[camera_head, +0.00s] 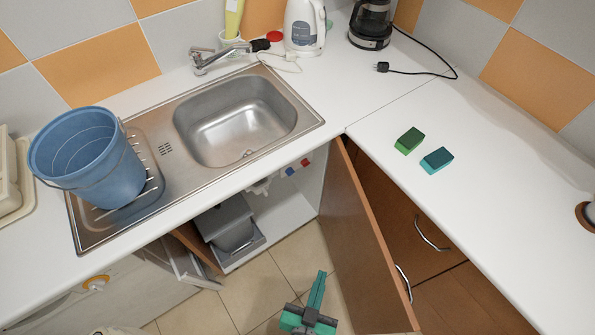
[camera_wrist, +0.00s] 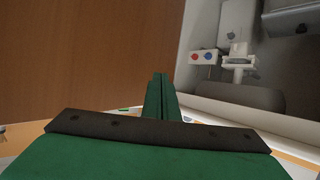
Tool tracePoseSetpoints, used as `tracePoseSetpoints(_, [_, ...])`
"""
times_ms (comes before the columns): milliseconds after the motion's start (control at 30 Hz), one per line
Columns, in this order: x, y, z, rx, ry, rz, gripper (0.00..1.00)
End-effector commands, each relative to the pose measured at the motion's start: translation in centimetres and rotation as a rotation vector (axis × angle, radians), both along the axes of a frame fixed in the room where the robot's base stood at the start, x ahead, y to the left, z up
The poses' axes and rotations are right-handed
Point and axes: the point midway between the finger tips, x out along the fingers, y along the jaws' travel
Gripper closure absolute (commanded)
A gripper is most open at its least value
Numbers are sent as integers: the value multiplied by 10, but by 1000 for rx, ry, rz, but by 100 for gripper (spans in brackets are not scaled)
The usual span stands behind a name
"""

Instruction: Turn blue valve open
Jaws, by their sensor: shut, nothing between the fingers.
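The blue valve (camera_head: 289,171) is a small knob on a white block on the back wall of the open under-sink cabinet. A red valve (camera_head: 305,162) sits beside it, nearer the open door. In the wrist view the blue valve (camera_wrist: 209,57) is right of the red one (camera_wrist: 194,57), small and apart from my fingers. My green gripper (camera_head: 320,276) is low in front of the cabinet, beside the open door. Its two fingers (camera_wrist: 160,78) are pressed together with nothing between them. Neither valve is hidden.
The brown cabinet door (camera_head: 357,235) stands open to the right of my gripper. A grey bin (camera_head: 230,226) is at the cabinet's left. White drain pipes (camera_wrist: 238,62) run near the valves. The countertop above has a sink (camera_head: 237,120) and a blue bucket (camera_head: 92,160).

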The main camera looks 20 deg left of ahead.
Motion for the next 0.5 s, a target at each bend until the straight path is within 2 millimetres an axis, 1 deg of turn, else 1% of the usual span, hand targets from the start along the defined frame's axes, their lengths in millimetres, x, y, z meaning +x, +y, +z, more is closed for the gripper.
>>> tracePoseSetpoints(267, [31, 8, -15, 7, 43, 27, 100])
tracePoseSetpoints(367, [45, 12, -21, 9, 64, 45, 100])
tracePoseSetpoints(467, [65, 18, -28, 11, 88, 73, 100])
tracePoseSetpoints(500, [74, 22, -30, 11, 100, 89, 100])
